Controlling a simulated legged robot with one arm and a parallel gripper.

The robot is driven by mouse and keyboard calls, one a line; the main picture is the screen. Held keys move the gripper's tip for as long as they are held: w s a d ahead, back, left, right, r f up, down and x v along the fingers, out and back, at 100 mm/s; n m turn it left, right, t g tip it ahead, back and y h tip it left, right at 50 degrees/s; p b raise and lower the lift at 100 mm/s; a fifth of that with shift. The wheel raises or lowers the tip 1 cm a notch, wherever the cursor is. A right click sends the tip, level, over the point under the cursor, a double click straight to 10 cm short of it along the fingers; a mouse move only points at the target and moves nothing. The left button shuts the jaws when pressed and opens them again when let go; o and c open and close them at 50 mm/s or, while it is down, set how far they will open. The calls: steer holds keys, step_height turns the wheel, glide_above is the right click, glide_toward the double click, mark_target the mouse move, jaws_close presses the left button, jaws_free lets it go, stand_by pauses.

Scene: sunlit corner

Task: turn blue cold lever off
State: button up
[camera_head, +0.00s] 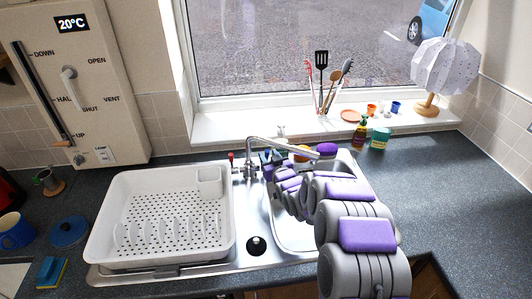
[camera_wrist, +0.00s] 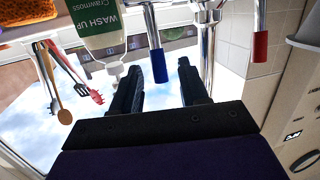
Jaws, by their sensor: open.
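The blue lever (camera_wrist: 159,65) has a blue sleeve on a metal stem and hangs from the top in the wrist view, which looks upside down. My gripper (camera_wrist: 158,68) is open, with one dark finger on each side of the lever's end in that picture; I cannot tell whether either touches it. In the head view my gripper (camera_head: 268,158) is beside the tap (camera_head: 249,160), and my arm and gripper largely hide the blue lever. The red lever (camera_head: 231,158) stands left of the tap and also shows in the wrist view (camera_wrist: 260,46).
A white dish rack (camera_head: 108,215) stands left of the sink (camera_head: 256,272). Bottles (camera_head: 380,137) stand behind it at right. Utensils (camera_head: 322,85) and a lamp (camera_head: 441,68) are on the windowsill (camera_head: 235,127). The worktop at right (camera_head: 450,190) is clear.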

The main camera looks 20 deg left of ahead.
steer(key=p+v, duration=0.1)
steer(key=v, duration=1.1)
steer(key=shift+s+p, duration=0.2)
steer(key=shift+p, duration=0.15)
steer(key=shift+d, duration=0.15)
